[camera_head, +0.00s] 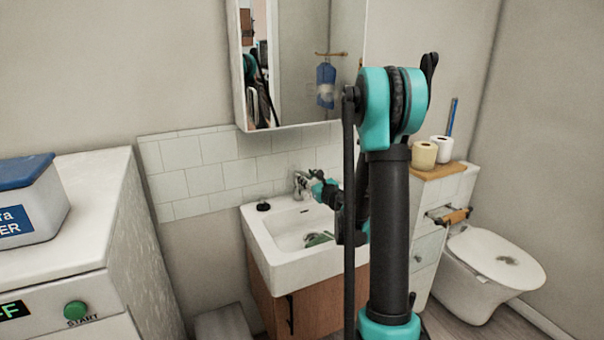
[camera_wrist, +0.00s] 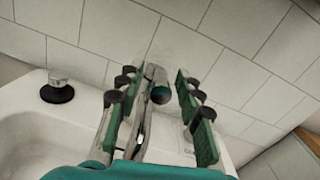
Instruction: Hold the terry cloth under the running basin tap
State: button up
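The chrome basin tap (camera_head: 301,182) stands at the back of the white basin (camera_head: 262,236). In the head view my gripper (camera_head: 308,186) is at the tap. A small green thing (camera_head: 318,239) lies in the basin and may be the terry cloth; my arm hides part of that area. No stream of water is visible.
A black round-based item (camera_head: 263,206) sits on the basin's left rear rim. A mirror cabinet (camera_head: 290,66) hangs above. A white machine (camera_head: 90,230) stands left. Toilet rolls (camera_head: 424,155) on a cabinet and a toilet (camera_head: 490,265) are at right.

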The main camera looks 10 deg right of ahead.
aim_at(302, 172)
jog(key=shift+x, duration=2.25)
grip_shut()
